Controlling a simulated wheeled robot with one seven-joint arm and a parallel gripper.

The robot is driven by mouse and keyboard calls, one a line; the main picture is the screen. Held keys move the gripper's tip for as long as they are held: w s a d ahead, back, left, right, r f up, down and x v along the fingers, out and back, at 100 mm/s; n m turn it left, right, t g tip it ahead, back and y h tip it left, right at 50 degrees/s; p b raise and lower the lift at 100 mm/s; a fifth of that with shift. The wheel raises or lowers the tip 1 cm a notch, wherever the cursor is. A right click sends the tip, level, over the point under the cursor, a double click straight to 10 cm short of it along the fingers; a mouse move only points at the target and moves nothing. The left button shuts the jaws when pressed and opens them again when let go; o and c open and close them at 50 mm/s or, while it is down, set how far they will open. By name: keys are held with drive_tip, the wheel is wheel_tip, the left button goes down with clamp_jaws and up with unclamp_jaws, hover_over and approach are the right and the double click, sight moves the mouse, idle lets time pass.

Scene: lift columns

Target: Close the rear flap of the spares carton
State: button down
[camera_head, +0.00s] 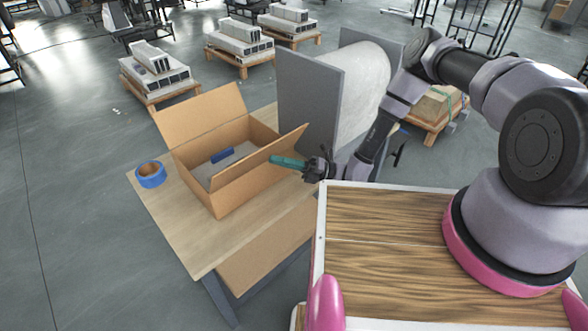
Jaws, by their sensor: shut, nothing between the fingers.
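The spares carton (238,195) is an open brown box on a wooden table. Its far flap (203,115) stands up, leaning outward. Its near flap (262,155) is also raised, tilted outward toward my arm. Inside the carton are a grey surface (202,173) and a small blue item (222,155). My gripper (275,160) has teal fingers, which are shut and empty. They point left beside the near flap, on its side toward me. I cannot tell whether they touch it.
A blue tape roll (151,179) lies left of the carton on the table (187,240). A grey-sided stand with a large pale roll (360,90) is behind my gripper. Loaded pallets (155,72) stand on the floor beyond. The table's front left is clear.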

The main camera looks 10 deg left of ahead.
drive_tip(key=shift+w+a+r, duration=0.4)
drive_tip(key=shift+w+a, duration=0.1)
drive_tip(key=shift+a, duration=0.15)
drive_tip(key=shift+a+r, duration=0.1)
drive_tip(key=shift+r, duration=0.05)
